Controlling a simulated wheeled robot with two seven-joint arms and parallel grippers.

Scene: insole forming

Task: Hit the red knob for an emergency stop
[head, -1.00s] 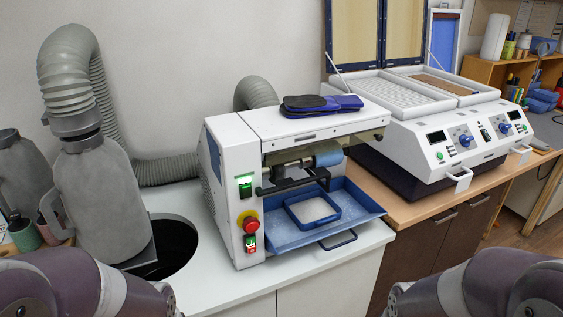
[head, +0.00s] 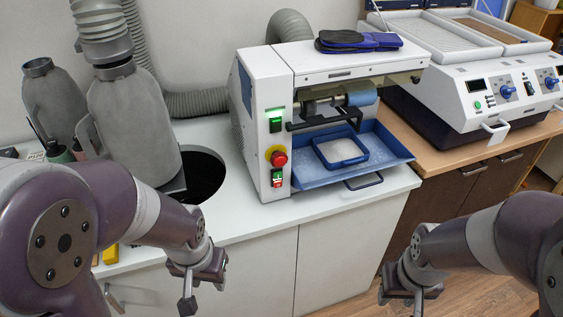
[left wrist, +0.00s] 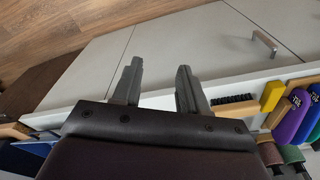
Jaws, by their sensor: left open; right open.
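The red knob (head: 279,159) sits on a yellow base on the front left panel of the white machine (head: 258,173). A green switch is above it, and a small green and red switch is below it. My left gripper (head: 203,297) is open and empty, lower left of the knob and in front of the white cabinet. It also shows in the left wrist view (left wrist: 158,78), its two fingers apart with cabinet doors behind. My right gripper (head: 405,303) is open and empty at lower right, well away from the knob.
The white counter (head: 235,222) has a round dark hole (head: 205,175) left of the machine. A grey canister (head: 135,125) with a hose stands there. A blue tray (head: 385,153) juts from the machine's front. Tools, including a brush (left wrist: 236,99), show in the left wrist view.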

